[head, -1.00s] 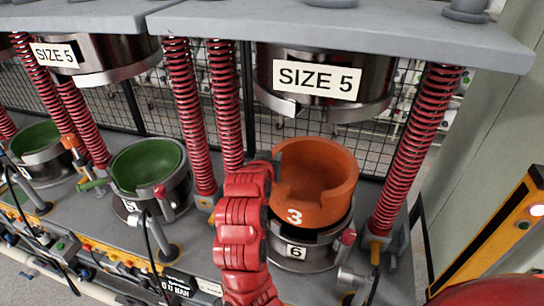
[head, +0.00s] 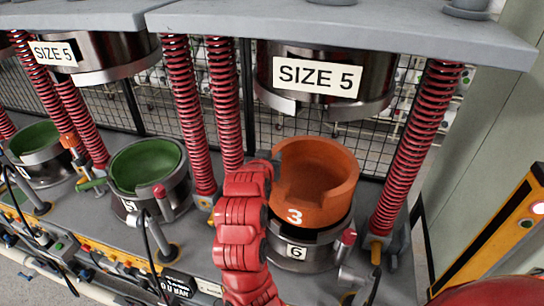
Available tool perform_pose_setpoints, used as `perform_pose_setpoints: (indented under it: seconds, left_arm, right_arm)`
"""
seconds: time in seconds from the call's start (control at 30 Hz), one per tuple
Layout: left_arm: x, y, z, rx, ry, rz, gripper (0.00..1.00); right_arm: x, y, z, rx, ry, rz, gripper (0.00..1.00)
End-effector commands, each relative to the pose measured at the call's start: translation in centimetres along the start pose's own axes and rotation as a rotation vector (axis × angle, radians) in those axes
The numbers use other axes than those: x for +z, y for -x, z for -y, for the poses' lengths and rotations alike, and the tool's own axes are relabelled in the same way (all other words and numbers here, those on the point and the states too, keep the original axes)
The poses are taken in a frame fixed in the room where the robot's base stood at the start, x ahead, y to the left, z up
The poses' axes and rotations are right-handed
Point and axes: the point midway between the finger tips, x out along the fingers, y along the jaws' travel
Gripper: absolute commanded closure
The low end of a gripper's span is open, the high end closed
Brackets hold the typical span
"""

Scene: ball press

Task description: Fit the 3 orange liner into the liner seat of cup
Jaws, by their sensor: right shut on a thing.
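The orange liner (head: 313,185), marked 3, is an open bowl with a cut-out in its rim, in the middle right of the head view. It sits over the metal cup (head: 318,251) marked 6, roughly upright. A dark gap shows between them at the front, and I cannot tell how deep the liner sits. My right gripper (head: 272,165), red, is shut on the liner's left rim; its fingertips are mostly hidden. My left gripper is not in view.
A SIZE 5 press head (head: 325,82) hangs above the liner. Red spring columns (head: 418,140) stand on both sides. Cups with green liners (head: 146,165) stand to the left. A small red-tipped post (head: 347,239) stands at the cup's right.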

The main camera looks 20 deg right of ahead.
Motion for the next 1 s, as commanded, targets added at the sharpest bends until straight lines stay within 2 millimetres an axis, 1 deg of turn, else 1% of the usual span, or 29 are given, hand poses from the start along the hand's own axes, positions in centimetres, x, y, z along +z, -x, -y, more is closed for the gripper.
perform_pose_setpoints:
  seconds: [0.37,1.0]
  left_arm:
    - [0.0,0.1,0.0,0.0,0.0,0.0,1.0]
    - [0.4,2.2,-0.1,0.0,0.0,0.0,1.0]
  right_arm:
    - [-0.1,0.0,0.0,0.001,0.0,-0.003,1.0]
    - [2.1,-0.9,0.0,0.001,0.0,-0.003,1.0]
